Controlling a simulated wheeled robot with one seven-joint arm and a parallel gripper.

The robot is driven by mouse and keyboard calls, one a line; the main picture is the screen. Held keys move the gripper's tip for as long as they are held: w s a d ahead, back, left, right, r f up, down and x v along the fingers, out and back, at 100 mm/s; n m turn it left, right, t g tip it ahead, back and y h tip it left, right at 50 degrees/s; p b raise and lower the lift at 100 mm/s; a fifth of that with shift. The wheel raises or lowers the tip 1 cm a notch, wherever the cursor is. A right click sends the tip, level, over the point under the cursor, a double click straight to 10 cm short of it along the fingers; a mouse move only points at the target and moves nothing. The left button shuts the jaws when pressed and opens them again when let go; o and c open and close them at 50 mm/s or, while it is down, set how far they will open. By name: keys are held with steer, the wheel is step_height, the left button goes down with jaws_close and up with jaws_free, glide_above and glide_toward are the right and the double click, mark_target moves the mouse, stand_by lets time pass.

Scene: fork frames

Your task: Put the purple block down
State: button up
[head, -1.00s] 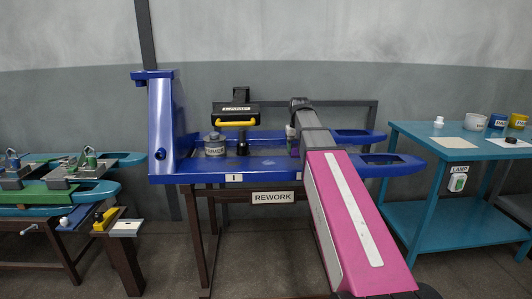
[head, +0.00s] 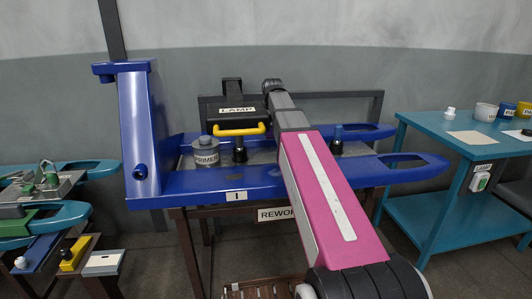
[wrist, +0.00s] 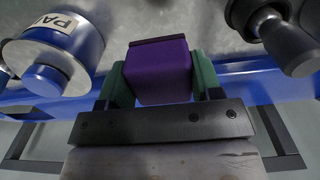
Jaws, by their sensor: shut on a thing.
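The purple block (wrist: 158,72) sits between the two green fingers of my gripper (wrist: 158,80) in the wrist view. The fingers are shut on its sides. Grey surface shows beyond the block; I cannot tell whether the block touches it. In the head view my pink and grey arm reaches over the blue bench (head: 250,183), and the gripper and block are hidden from sight.
A dark blue-topped thing (head: 337,140) stands right of my arm. The wrist view shows a labelled can (wrist: 55,50) and a black knob (wrist: 285,35) flanking the block.

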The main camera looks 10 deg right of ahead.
mark_target(272, 158)
step_height(272, 158, down, 10)
steer(key=shift+r, duration=0.15)
stand_by(0.4)
steer(key=o, duration=1.2)
steer(key=shift+o, duration=0.2)
step_height(272, 158, up, 11)
steer(key=shift+f, duration=0.2)
steer(key=shift+r, duration=0.75)
steer(key=shift+s, duration=0.1)
